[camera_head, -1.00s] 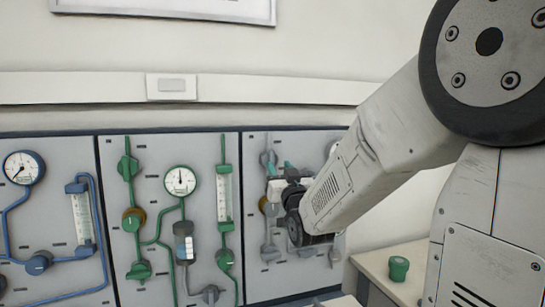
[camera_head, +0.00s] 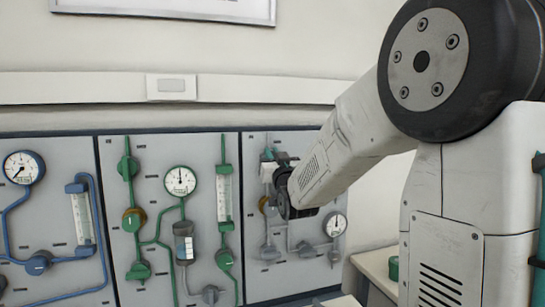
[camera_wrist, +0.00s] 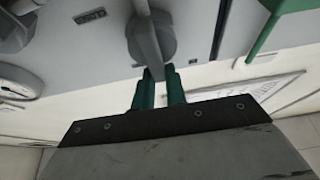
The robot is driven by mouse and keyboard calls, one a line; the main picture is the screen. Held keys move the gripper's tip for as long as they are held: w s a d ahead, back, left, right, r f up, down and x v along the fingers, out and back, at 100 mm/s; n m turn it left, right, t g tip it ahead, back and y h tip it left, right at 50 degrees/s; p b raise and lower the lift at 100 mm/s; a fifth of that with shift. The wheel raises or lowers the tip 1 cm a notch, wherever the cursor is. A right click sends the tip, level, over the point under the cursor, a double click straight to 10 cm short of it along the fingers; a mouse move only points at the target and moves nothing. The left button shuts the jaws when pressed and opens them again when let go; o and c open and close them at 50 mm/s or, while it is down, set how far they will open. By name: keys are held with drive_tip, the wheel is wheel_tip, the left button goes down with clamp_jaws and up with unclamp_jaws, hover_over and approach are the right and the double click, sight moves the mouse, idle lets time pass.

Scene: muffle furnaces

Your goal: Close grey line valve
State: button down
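The grey line panel (camera_head: 300,270) is the rightmost panel in the head view. A grey valve (camera_wrist: 152,38) shows close up in the wrist view, its long handle pointing toward my gripper. My gripper (camera_wrist: 160,73) has two green fingers standing apart. The handle's tip lies at the gap between the fingertips; I cannot tell whether they touch it. In the head view my gripper (camera_head: 268,156) is at the panel's upper left, and my wrist hides much of that area. Lower grey valves (camera_head: 268,252) are in plain view.
A round gauge (camera_head: 335,224) sits on the grey panel, right of my wrist. The green line panel (camera_head: 155,200) is to its left, the blue line panel (camera_head: 60,220) farther left. A counter (camera_head: 375,265) with a green object (camera_head: 393,268) stands below right.

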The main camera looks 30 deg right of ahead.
drive_tip(key=shift+f+n, duration=0.3)
drive_tip(key=shift+f, duration=0.05)
drive_tip(key=n+y, duration=0.2)
drive_tip(key=n, duration=0.2)
drive_tip(key=a+n+y, duration=0.1)
drive_tip(key=n+y, duration=0.1)
drive_tip(key=n, duration=0.2)
drive_tip(key=f+n+y, duration=0.1)
drive_tip(key=n+y, duration=0.1)
drive_tip(key=n, duration=0.2)
drive_tip(key=shift+w+a+g, duration=0.15)
drive_tip(key=shift+w+g, duration=0.05)
drive_tip(key=shift+g, duration=0.2)
drive_tip(key=shift+a+f+n+g+y, duration=0.15)
drive_tip(key=shift+n+g+y, duration=0.3)
drive_tip(key=shift+n, duration=1.15)
drive_tip(key=shift+f+n+g+y, duration=0.2)
drive_tip(key=shift+n+g, duration=0.35)
drive_tip(key=shift+n, duration=1.05)
drive_tip(key=shift+a+f+n+g+y, duration=0.15)
drive_tip(key=shift+n+g+y, duration=0.3)
drive_tip(key=shift+n, duration=1.15)
drive_tip(key=shift+d, duration=0.1)
